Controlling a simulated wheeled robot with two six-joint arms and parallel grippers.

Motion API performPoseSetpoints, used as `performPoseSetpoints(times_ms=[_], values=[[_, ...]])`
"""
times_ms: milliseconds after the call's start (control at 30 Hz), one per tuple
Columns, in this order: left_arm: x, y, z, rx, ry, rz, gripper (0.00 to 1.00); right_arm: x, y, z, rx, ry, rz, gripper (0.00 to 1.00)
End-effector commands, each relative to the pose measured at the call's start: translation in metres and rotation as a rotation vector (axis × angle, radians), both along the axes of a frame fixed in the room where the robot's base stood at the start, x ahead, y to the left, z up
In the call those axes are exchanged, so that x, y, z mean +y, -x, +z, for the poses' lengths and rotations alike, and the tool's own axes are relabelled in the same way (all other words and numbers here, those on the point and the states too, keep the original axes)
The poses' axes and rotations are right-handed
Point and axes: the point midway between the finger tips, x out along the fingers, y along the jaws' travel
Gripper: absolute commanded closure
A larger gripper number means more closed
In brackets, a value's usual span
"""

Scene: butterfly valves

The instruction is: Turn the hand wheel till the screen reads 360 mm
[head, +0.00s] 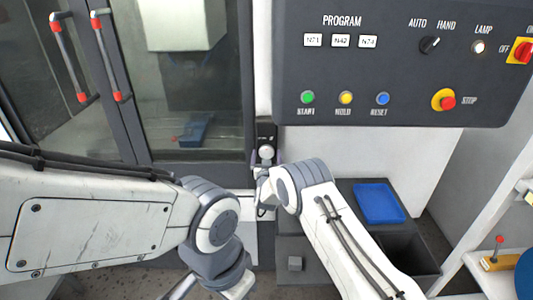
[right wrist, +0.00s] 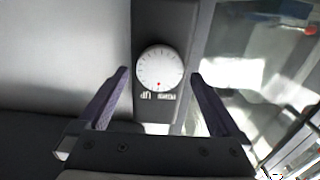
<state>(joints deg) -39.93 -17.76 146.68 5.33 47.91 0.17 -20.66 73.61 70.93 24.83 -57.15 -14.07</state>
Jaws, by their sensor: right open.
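The hand wheel (head: 266,152) is a small white dial on a dark upright unit beside the machine door. In the right wrist view the wheel (right wrist: 160,68) faces me, with tick marks, a red dot at its lower edge and upside-down lettering below. My right gripper (head: 264,174) is at the unit, just below the wheel in the head view. In the right wrist view its fingers (right wrist: 159,73) are open, one on each side of the wheel, with a gap on both sides. My left arm comes in from the left; its gripper is out of sight. No millimetre reading is visible.
A control panel (head: 400,65) with coloured buttons and program labels hangs above right. The glass door (head: 185,95) with red-ended handles is on the left. A blue tray (head: 379,203) lies on a dark cabinet at right. A shelf (head: 485,270) stands at far right.

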Motion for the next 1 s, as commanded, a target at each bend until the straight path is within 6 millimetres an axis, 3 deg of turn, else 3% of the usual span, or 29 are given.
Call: performPoseSetpoints(times_ms=[400, 467, 600, 633, 1000], values=[[0.000, 0.000, 0.002, 0.000, 0.000, 0.000, 1.00, 0.000, -0.006, 0.000, 0.000, 0.001, 0.000, 0.00], [0.000, 0.000, 0.002, 0.000, 0.000, 0.000, 1.00, 0.000, -0.006, 0.000, 0.000, 0.001, 0.000, 0.19], [0.000, 0.000, 0.002, 0.000, 0.000, 0.000, 1.00, 0.000, -0.006, 0.000, 0.000, 0.001, 0.000, 0.73], [0.000, 0.000, 0.002, 0.000, 0.000, 0.000, 1.00, 0.000, -0.006, 0.000, 0.000, 0.001, 0.000, 0.81], [0.000, 0.000, -0.015, 0.000, 0.000, -0.001, 1.00, 0.000, -0.006, -0.004, 0.000, -0.062, 0.001, 0.81]])
